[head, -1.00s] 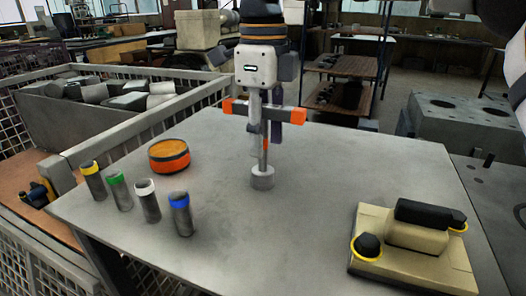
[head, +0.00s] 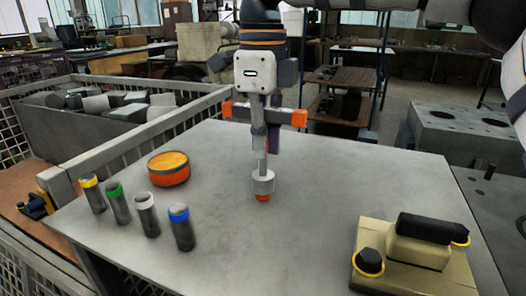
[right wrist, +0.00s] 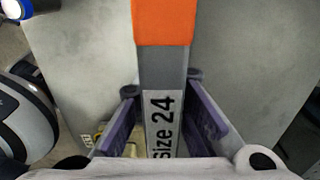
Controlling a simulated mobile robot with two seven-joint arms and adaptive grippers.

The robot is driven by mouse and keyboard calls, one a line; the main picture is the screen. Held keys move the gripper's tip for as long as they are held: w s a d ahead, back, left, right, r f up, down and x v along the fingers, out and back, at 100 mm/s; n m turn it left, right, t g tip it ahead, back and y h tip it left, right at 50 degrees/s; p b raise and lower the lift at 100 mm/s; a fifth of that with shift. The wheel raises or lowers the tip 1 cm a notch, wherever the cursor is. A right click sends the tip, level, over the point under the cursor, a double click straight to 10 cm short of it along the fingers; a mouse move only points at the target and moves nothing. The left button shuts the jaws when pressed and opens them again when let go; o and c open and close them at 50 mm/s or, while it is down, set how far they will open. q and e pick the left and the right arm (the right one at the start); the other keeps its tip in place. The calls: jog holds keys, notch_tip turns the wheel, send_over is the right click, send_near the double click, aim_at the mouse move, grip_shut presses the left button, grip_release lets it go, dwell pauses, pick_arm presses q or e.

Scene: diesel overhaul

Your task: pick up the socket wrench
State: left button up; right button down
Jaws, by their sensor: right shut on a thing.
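The socket wrench (head: 263,182) is a grey T-shaped tool with orange crossbar ends and a round socket at the bottom. It hangs upright over the middle of the grey table. My right gripper (head: 267,130) points down and is shut on its bar. In the right wrist view the purple fingers (right wrist: 162,88) flank a grey bar marked "Size 24", with an orange end above. A small orange piece shows just below the socket; I cannot tell if it touches the table. My left gripper is not in view.
Several grey cylinders with coloured rings (head: 147,215) and an orange round tin (head: 169,170) stand on the table's left. A beige block with black parts (head: 412,250) lies at front right. A wire-sided bin (head: 130,130) borders the left. The middle of the table is clear.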

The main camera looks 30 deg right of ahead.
jog(key=s+a+r, duration=0.7)
jog(key=s+r, duration=0.4)
jog(key=shift+s+a+r+p, duration=0.15)
jog(key=shift+s+a+p, duration=0.2)
jog(key=shift+s+a, duration=0.05)
